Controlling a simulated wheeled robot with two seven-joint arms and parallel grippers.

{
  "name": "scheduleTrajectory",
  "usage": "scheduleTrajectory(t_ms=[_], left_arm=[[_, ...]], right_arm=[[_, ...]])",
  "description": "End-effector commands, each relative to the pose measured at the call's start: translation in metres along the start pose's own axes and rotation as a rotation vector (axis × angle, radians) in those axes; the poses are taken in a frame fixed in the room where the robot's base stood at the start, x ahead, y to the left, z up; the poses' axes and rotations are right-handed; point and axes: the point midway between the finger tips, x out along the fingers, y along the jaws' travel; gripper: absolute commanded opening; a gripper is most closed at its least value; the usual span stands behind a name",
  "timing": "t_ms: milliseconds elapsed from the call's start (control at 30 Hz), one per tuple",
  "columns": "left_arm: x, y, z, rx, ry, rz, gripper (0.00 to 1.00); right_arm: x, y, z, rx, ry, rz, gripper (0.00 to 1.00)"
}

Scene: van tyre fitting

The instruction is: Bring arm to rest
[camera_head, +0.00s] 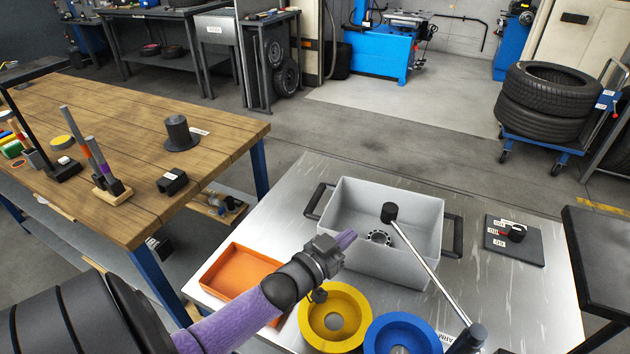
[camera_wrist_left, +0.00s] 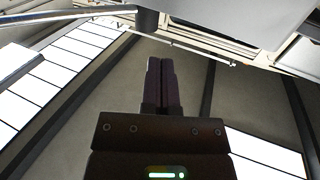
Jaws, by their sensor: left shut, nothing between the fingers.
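My left arm, with a purple forearm, comes in from the lower left in the head view. My left gripper (camera_head: 345,239) is shut and empty, held over the near left part of the grey bin (camera_head: 390,268). In the left wrist view its two dark fingers (camera_wrist_left: 161,80) lie together and point up the picture, with ceiling and lights behind. My right gripper does not show in either view.
The metal table carries an orange tray (camera_head: 238,268), a yellow ring (camera_head: 336,305), a blue ring (camera_head: 425,333) and a dark pad (camera_head: 515,243). A silver rod (camera_head: 430,266) with black ends slants across the bin. A wooden bench (camera_head: 110,120) stands left.

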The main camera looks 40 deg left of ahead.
Motion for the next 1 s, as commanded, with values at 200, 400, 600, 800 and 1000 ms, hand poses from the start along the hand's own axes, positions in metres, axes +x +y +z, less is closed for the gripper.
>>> scheduleTrajectory(t_ms=[200,400,600,800,1000], left_arm=[[-0.037,-0.006,-0.001,0.0,-0.003,-0.001,0.0],[-0.061,-0.01,-0.001,0.0,-0.001,-0.001,0.0],[-0.065,-0.007,0.002,-0.001,-0.016,-0.001,0.0],[-0.08,0.049,0.034,0.013,-0.408,-0.003,0.0],[-0.124,0.092,0.046,0.056,-0.791,0.018,0.0]], right_arm=[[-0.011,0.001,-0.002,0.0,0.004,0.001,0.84],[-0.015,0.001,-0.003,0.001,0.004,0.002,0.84],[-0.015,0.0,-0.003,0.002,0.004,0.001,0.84],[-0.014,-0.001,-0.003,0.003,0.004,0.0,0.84],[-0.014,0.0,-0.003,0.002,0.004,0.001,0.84]])
